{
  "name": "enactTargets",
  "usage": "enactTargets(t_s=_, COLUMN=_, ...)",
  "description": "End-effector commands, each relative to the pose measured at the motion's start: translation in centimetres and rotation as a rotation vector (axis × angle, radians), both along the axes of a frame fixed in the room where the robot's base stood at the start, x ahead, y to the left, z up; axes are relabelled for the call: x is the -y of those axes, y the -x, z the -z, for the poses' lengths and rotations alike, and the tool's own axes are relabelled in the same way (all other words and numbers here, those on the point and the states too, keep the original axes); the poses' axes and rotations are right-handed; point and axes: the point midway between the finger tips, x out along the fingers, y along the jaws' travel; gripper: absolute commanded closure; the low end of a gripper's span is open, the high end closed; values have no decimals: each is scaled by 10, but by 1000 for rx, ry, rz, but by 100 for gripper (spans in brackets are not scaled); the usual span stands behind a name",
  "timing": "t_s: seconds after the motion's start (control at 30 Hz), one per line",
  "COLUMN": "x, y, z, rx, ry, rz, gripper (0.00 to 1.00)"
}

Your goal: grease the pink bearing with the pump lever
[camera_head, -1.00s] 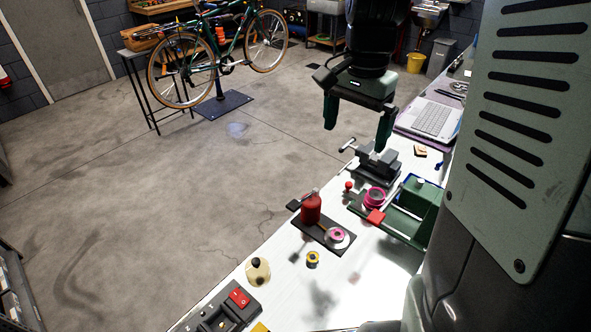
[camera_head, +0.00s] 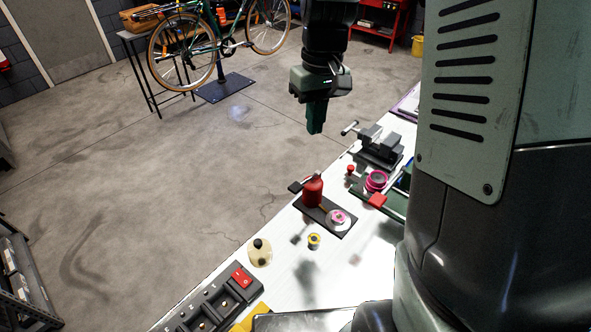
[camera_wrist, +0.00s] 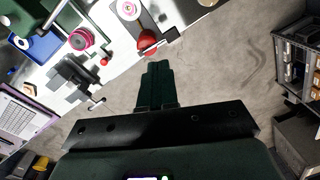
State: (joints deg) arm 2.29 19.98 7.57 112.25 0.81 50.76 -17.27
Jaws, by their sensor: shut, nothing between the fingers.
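A red grease pump (camera_head: 313,190) stands on a dark base plate (camera_head: 342,231) on the bench, with a dark pump lever (camera_head: 296,187) at its top left. A pink bearing (camera_head: 338,217) sits on a white disc on the same plate, right of the pump. In the wrist view the pump (camera_wrist: 148,40) is just beyond my fingertips in the picture, and the pink bearing (camera_wrist: 128,9) is at the top edge. My gripper (camera_head: 316,131) is shut and empty, pointing down, above and behind the pump in the head view. Its fingers (camera_wrist: 157,64) are together.
A magenta ring (camera_head: 376,180) sits on another fixture with red knobs, right of the pump. A vise (camera_head: 378,148) stands behind it. A yellow-rimmed part (camera_head: 314,241), a beige bottle (camera_head: 259,254) and a switch box (camera_head: 217,303) are in front. Open floor lies left of the bench.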

Motion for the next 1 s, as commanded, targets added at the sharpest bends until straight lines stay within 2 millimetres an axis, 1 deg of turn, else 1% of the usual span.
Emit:
enactTargets(t_s=0.03, x=-7, y=-2, z=4, rx=-1, ry=-10, rz=-92, gripper=100)
enactTargets(t_s=0.1, x=-14, y=-4, z=9, rx=1, ry=-24, rz=-204, gripper=100)
enactTargets(t_s=0.2, x=-21, y=-5, z=13, rx=3, ry=-38, rz=-320, gripper=100)
enactTargets(t_s=0.3, x=-25, y=-6, z=15, rx=5, ry=-46, rz=-384, gripper=100)
enactTargets(t_s=0.67, x=-27, y=-6, z=16, rx=5, ry=-49, rz=-408, gripper=100)
enactTargets(t_s=0.77, x=-27, y=-5, z=19, rx=4, ry=-49, rz=-407, gripper=100)
enactTargets(t_s=0.87, x=-28, y=-5, z=29, rx=3, ry=-49, rz=-407, gripper=100)
enactTargets(t_s=1.0, x=-29, y=-2, z=55, rx=0, ry=-49, rz=-407, gripper=100)
